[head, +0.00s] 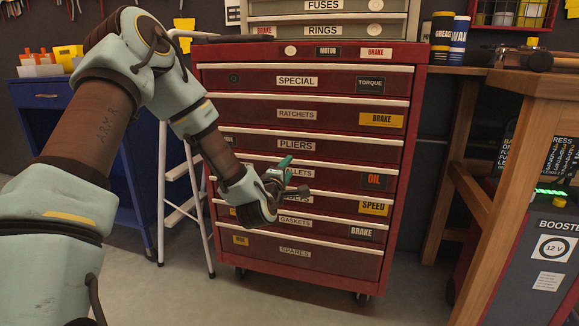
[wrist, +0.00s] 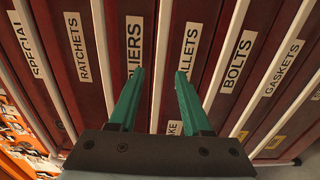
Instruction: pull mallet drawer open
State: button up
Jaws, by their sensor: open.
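The mallet drawer (head: 345,180) is a red drawer front in the red tool chest, below the pliers drawer (head: 335,149), and looks shut. My arm hides part of its label in the head view; in the wrist view the label (wrist: 188,55) reads "LLETS". A pale strip (wrist: 165,62) runs along the drawer's top edge. My gripper (head: 298,174) has teal fingers and is open and empty in front of the chest. In the wrist view, the pale strip shows between the fingertips (wrist: 159,72). I cannot tell whether they touch it.
The bolts drawer (wrist: 236,62) and gaskets drawer (head: 330,223) lie below. A white stepladder (head: 163,185) and blue cabinet (head: 55,115) stand left. A wooden bench (head: 530,90) and booster unit (head: 530,250) stand right. The floor (head: 225,300) before the chest looks clear.

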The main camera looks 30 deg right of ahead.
aim_at(293, 162)
jog(key=shift+x, duration=2.25)
jog(key=shift+s, duration=0.1)
grip_shut()
